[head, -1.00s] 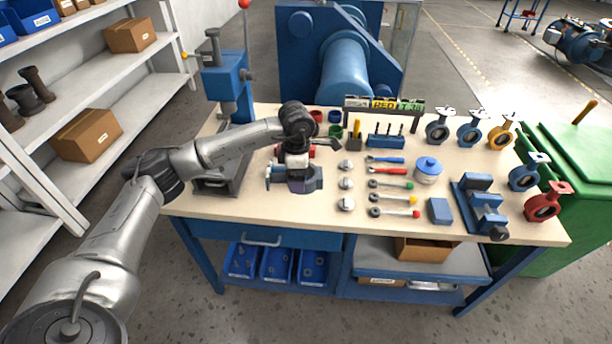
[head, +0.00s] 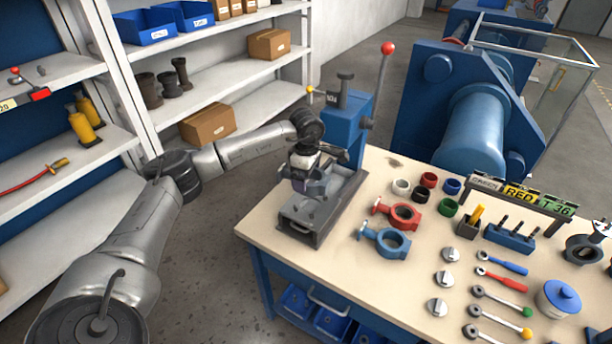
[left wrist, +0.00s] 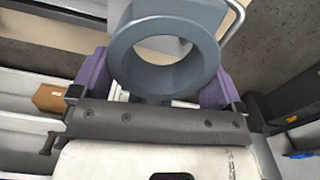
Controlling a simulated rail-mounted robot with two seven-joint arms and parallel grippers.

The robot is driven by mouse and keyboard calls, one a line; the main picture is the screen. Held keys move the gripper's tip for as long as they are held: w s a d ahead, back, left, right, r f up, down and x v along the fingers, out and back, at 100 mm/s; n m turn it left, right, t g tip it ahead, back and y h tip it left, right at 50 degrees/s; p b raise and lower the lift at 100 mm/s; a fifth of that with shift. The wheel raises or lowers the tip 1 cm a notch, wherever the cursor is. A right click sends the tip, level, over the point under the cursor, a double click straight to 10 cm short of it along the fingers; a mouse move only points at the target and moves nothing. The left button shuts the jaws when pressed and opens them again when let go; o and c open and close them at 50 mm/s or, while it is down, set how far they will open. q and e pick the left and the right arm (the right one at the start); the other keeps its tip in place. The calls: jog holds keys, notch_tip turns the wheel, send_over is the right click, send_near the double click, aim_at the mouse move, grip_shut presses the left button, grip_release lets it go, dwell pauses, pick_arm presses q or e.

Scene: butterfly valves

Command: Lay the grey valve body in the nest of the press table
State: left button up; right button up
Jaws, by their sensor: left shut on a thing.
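My left gripper (head: 308,184) is over the base of the blue arbor press, with its purple fingers shut on the grey valve body. The grey valve body shows in the left wrist view (left wrist: 165,84) as a thick ring between the two fingers. In the head view the gripper mostly hides it. The press table (head: 318,222) is a dark grey plate with raised edges below the gripper. The nest is hidden or too small to make out, and I cannot tell whether the valve body touches the table. My right gripper is not in view.
The blue press column (head: 348,128) and its red-knobbed lever (head: 386,72) stand just behind the gripper. A red valve body (head: 402,216) and a blue valve body (head: 388,242) lie to the right of the press. A shelf rack (head: 215,90) stands behind on the left.

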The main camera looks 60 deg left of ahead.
pick_arm(q)
jog(key=shift+d+m, duration=0.15)
jog(key=shift+m, duration=0.65)
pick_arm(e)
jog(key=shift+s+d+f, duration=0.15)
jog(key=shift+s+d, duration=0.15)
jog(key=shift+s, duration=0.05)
pick_arm(q)
jog(key=shift+f, duration=0.1)
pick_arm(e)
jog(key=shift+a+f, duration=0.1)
pick_arm(q)
notch_tip(320, 180, down, 7)
jog(key=b, duration=0.5)
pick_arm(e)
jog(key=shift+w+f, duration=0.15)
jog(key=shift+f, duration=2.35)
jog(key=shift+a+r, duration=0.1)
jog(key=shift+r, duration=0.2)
